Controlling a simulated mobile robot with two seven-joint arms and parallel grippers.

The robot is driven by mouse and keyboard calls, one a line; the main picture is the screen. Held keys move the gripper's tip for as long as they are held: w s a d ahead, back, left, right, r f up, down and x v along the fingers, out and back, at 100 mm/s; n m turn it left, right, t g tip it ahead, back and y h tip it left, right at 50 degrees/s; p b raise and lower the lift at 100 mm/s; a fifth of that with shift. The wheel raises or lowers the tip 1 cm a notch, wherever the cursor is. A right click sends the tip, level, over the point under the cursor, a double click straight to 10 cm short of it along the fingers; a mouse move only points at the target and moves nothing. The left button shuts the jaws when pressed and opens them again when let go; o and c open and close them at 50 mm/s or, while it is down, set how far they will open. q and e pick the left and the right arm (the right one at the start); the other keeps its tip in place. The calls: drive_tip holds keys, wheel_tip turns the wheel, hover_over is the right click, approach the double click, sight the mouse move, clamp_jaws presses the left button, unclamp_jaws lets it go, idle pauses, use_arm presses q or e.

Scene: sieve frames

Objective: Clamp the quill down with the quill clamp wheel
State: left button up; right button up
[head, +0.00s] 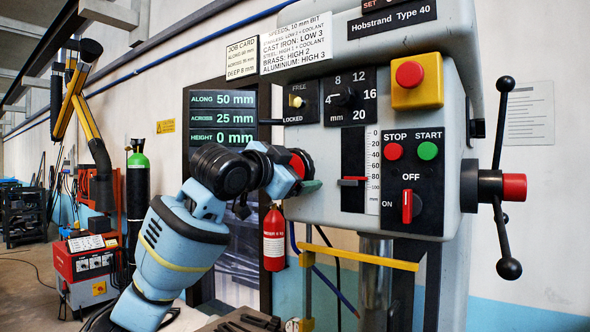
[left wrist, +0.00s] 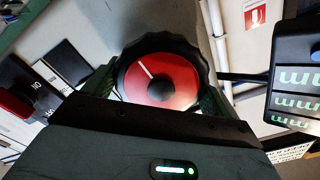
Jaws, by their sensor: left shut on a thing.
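The quill clamp wheel (head: 301,163) sits on the left side of the drill head, mostly hidden behind my left gripper (head: 302,174) in the head view. In the left wrist view the wheel (left wrist: 160,79) has a red face, a white line pointing to the upper left and a black ribbed rim. The green fingers of my left gripper (left wrist: 158,95) are shut on opposite sides of this rim. A FREE/LOCKED plate (head: 300,103) with a small pale knob is above the wheel; its setting is too small to tell. The quill scale (head: 372,172) has a red pointer near 80.
The three-spoke feed handle (head: 504,186) sticks out at the right of the head. A yellow guard bar (head: 358,257) crosses below. A readout screen (head: 222,117) stands behind my left arm. A red extinguisher (head: 274,240) hangs beneath the gripper.

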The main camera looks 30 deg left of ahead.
use_arm(q)
drive_tip(key=shift+f+m, duration=0.15)
drive_tip(key=shift+m, duration=0.45)
drive_tip(key=o, duration=0.8)
drive_tip(key=shift+o, duration=0.2)
drive_tip(key=s, duration=0.7)
drive_tip(key=shift+s+a, duration=0.3)
drive_tip(key=shift+s, duration=0.1)
